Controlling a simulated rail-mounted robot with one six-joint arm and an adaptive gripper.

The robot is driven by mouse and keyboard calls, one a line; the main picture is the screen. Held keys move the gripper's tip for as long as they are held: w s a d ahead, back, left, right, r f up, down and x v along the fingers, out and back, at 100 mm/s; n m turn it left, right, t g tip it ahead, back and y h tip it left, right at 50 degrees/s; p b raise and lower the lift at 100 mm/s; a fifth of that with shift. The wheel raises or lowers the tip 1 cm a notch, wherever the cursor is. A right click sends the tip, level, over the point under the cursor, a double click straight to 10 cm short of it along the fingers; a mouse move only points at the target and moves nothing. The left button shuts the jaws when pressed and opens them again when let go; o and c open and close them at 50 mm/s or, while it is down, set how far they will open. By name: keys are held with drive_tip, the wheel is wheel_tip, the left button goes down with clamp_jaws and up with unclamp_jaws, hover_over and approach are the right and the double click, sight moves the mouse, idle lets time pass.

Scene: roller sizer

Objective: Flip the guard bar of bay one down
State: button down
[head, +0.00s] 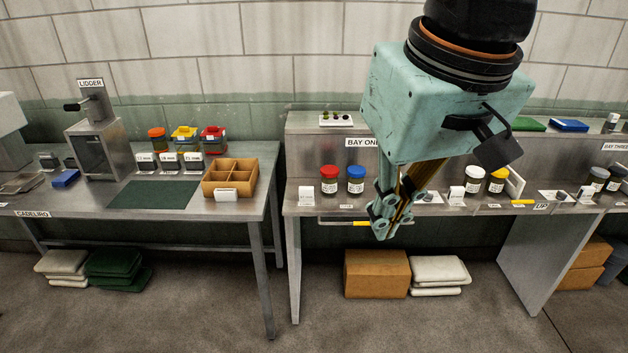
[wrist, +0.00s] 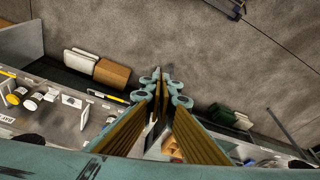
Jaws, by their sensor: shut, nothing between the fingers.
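The guard bar of bay one (head: 340,220) is a thin pale bar with a yellow grip. It lies along and just below the front edge of the bay one bench (head: 330,202), so it looks lowered. Its right part is hidden behind my gripper (head: 380,234). In the wrist view the bar's yellow grip (wrist: 113,98) shows left of the fingers. My gripper (wrist: 161,75) is shut and empty, pointing down in front of the bench edge. I cannot tell whether it touches the bar. The BAY ONE sign (head: 360,142) is partly covered by my wrist.
A red-lidded jar (head: 329,180) and a blue-lidded jar (head: 356,180) stand on the bay one bench. A cardboard box (head: 376,274) and white sacks (head: 438,272) lie on the floor below. Another bay with a white upright bar (head: 516,182) is to the right. Open floor lies in front.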

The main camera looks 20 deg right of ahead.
drive_tip(key=w+d+f+m+g+p, duration=0.1)
drive_tip(key=w+d, duration=0.2)
drive_tip(key=w, duration=0.7)
drive_tip(key=w+d+f+g+p, duration=0.15)
drive_tip(key=w+d, duration=0.25)
drive_tip(key=w, duration=0.6)
drive_tip(key=w+d+f+m+p, duration=0.1)
drive_tip(key=w+d, duration=0.2)
drive_tip(key=w, duration=0.7)
drive_tip(key=w+d+f+p, duration=0.1)
drive_tip(key=w+d+f, duration=0.4)
drive_tip(key=f, duration=0.3)
drive_tip(key=w+d+f+g+p, duration=0.1)
drive_tip(key=w+d+f, duration=0.4)
drive_tip(key=w+f, duration=0.2)
drive_tip(key=w+d+f+m+g+p, duration=0.1)
drive_tip(key=w+d+f+p, duration=0.1)
drive_tip(key=w+d+f, duration=0.3)
wheel_tip(320, 180, down, 4)
drive_tip(key=shift+w+d+r+y, duration=0.15)
drive_tip(key=shift+w+d+y, duration=0.2)
drive_tip(key=shift+w, duration=0.3)
